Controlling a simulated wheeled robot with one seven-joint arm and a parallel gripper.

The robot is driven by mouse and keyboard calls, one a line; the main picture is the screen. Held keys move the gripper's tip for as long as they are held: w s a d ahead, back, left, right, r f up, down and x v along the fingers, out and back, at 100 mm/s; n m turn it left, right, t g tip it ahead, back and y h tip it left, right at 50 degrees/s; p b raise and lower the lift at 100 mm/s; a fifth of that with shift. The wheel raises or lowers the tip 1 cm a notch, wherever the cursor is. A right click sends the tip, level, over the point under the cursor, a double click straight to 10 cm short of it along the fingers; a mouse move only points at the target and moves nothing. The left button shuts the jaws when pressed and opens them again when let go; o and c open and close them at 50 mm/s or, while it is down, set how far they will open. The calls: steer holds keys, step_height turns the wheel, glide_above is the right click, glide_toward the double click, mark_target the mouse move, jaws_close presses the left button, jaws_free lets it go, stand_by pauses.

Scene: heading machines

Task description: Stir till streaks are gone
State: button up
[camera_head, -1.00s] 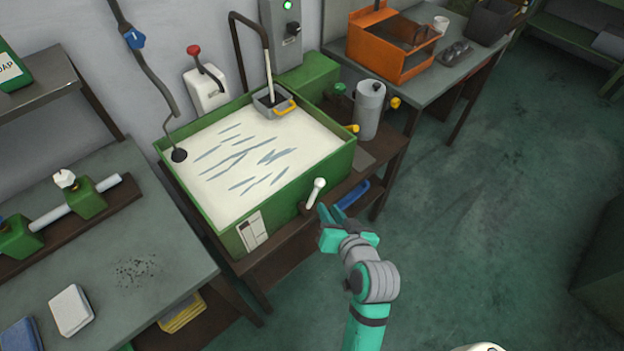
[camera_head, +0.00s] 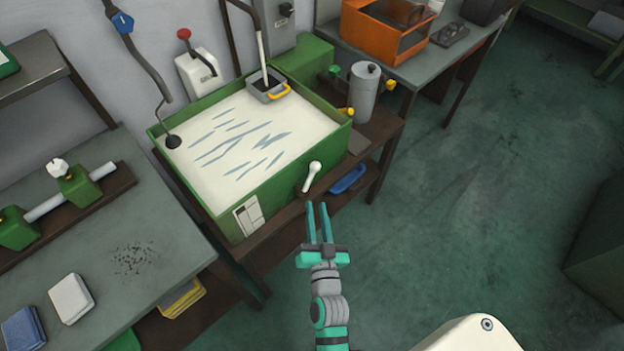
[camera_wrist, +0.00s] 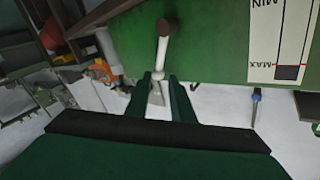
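The green tank (camera_head: 283,170) holds a pale, milky liquid (camera_head: 215,180) with several grey-blue streaks (camera_head: 240,145) across its surface. A white-handled lever (camera_head: 312,176) sits on the tank's front side. It also shows in the wrist view (camera_wrist: 161,55), hanging from a dark pivot and lined up between my fingers. My gripper (camera_head: 318,204) is open and empty, in front of and apart from the tank, with its fingers toward the lever. A gauge label marked MIN and MAX (camera_wrist: 284,40) is on the tank's side.
A grey metal cylinder (camera_head: 366,95) with green and yellow knobs stands right of the tank. A grey strainer box (camera_head: 268,88) hangs at the back rim. A blue tray (camera_head: 348,179) lies on the lower shelf. The floor (camera_head: 450,220) to the right is clear.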

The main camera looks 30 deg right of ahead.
mark_target(312, 177)
steer(key=x, duration=1)
steer(key=shift+w+d, duration=0.15)
steer(key=shift+d, duration=0.1)
steer(key=shift+w, duration=0.1)
steer(key=shift+w+a, duration=0.1)
jaws_close()
